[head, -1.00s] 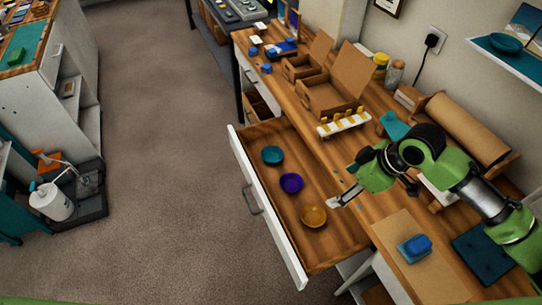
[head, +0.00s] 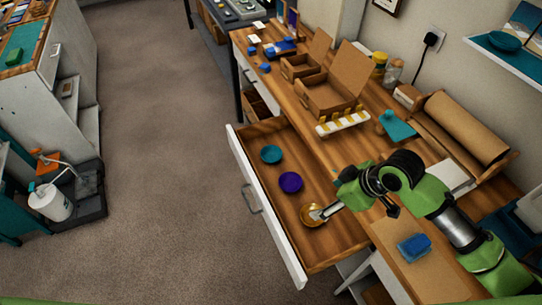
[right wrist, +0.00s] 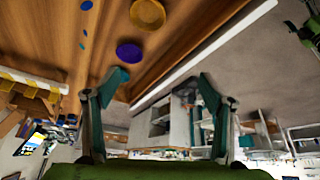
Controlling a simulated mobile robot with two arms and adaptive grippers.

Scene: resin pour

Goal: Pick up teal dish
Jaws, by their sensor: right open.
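The teal dish (head: 271,154) sits in the open drawer, farthest back of three small dishes in a row. The purple dish (head: 290,182) is in the middle and the amber dish (head: 311,215) is nearest. My right gripper (head: 324,211) is over the amber dish's right side in the head view, apart from the teal dish. In the right wrist view its two fingers (right wrist: 163,84) are spread with nothing held between them. That view also shows the amber dish (right wrist: 148,13) and the purple dish (right wrist: 129,53); I cannot clearly separate the teal dish from the left finger there. My left gripper is not in view.
The drawer's white front (head: 265,208) stands out from the wooden workbench (head: 345,152). Open cardboard boxes (head: 328,93), a white-and-yellow rack (head: 342,123) and a paper roll (head: 466,127) occupy the bench. A blue block (head: 413,247) lies at the front. Another teal bowl (head: 505,40) is on the wall shelf.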

